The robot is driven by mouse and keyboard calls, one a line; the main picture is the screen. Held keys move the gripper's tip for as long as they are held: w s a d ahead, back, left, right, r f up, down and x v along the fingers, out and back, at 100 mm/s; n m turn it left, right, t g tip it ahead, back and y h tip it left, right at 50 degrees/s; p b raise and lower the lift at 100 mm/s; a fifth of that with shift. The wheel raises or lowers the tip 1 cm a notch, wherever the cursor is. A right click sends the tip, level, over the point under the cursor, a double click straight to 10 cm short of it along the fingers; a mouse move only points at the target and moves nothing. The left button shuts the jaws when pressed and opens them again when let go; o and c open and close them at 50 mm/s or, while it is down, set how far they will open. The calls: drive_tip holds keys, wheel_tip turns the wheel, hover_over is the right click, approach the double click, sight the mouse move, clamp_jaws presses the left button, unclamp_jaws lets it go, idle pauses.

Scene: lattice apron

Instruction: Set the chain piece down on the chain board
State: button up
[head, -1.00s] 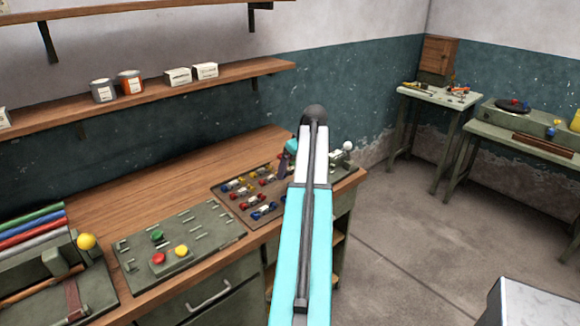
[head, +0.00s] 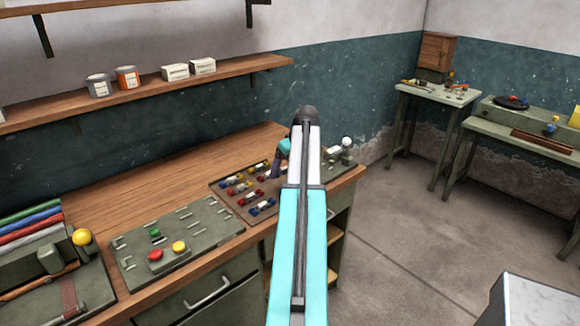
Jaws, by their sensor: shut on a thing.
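A brown board (head: 226,201) on the workbench carries several small dumbbell-like chain links in red, blue and yellow with pale middles. It looks like the chain board. My gripper (head: 275,176) shows small and dark at the board's right part, below a teal wrist joint, partly beside my large arm link. It is shut on the chain piece. The piece itself is too small and hidden to make out, and I cannot tell whether it touches the board. My arm link covers the board's right side.
A grey-green panel (head: 209,215) with slots and green, red and yellow knobs lies left of the board. A grey fixture with a white ball (head: 346,143) stands at the bench's right end. A shelf (head: 160,90) runs above. The bench top (head: 150,190) behind is clear.

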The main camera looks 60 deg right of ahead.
drive_tip(key=shift+w+d+f+b, duration=0.25)
drive_tip(key=shift+w+f+b, duration=0.2)
drive_tip(key=shift+w+f, duration=0.35)
drive_tip(key=shift+w+d+f+b, duration=0.2)
drive_tip(key=shift+w+f+b, duration=0.3)
drive_tip(key=shift+f, duration=0.5)
drive_tip(key=shift+f+b, duration=0.5)
drive_tip(key=shift+f, duration=0.9)
drive_tip(key=o, duration=1.2)
drive_tip(key=shift+r, duration=0.1)
